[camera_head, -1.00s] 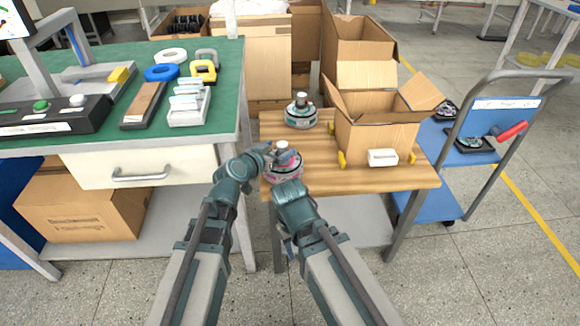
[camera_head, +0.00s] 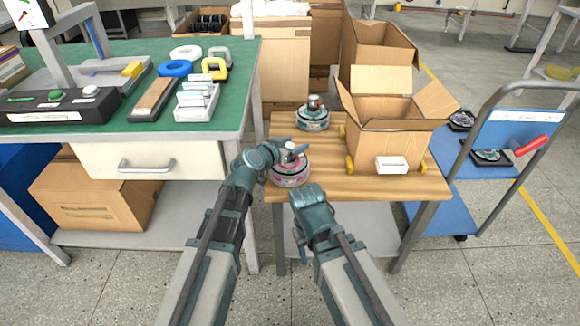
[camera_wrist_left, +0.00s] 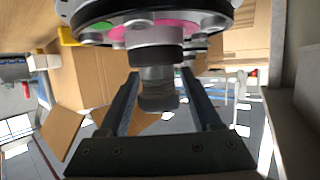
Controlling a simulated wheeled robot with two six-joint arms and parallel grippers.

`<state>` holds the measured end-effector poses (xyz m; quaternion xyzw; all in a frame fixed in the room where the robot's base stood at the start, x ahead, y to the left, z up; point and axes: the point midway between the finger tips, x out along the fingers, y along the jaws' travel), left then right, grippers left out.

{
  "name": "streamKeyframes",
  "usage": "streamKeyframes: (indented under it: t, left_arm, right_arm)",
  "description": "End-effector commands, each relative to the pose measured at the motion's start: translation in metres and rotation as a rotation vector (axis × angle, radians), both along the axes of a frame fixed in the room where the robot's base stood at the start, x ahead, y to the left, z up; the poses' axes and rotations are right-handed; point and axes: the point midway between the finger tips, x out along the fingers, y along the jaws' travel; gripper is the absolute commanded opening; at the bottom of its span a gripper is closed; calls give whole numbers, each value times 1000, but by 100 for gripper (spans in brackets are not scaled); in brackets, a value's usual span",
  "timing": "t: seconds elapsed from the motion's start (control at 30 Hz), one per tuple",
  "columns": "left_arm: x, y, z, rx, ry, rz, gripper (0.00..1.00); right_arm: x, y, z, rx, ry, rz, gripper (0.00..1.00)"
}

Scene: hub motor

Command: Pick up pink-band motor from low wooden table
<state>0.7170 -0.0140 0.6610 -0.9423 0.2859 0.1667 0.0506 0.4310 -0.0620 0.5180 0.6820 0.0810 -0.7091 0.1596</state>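The pink-band motor (camera_head: 291,178) is a round drum with a pink band and a shaft on top. It stands upright at the front left of the low wooden table (camera_head: 375,187). My left gripper (camera_head: 287,152) is at its top, with fingers on either side of the shaft. In the left wrist view, the motor's shaft (camera_wrist_left: 158,92) lies between the two fingers (camera_wrist_left: 160,85), with narrow gaps beside it; contact at the tips is unclear. My right gripper (camera_head: 305,190) is just in front of the motor's right side; its fingers are hidden.
A second motor with a greenish band (camera_head: 312,120) stands behind on the same table. An open cardboard box (camera_head: 385,138) fills the table's right part. A green workbench (camera_head: 60,146) is close on the left, and a blue cart (camera_head: 450,205) on the right.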

Motion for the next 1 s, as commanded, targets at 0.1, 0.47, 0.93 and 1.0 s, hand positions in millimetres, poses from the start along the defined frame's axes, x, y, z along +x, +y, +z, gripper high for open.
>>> streamKeyframes:
  t: [0.1, 0.47, 0.93, 1.0]
  left_arm:
    - [0, 0, 0, 0, 0, 0, 42]
    - [0, 0, 0, 0, 0, 0, 0]
    - [0, -1, 4, -2, -1, 3, 0]
    - [0, -2, 9, -2, -1, 3, 0]
  right_arm:
    - [0, 0, 0, 0, 0, 0, 50]
    - [0, 0, 0, 0, 0, 0, 50]
    - [0, 0, 4, 0, 0, -1, 50]
    - [0, 0, 8, -1, 0, -1, 50]
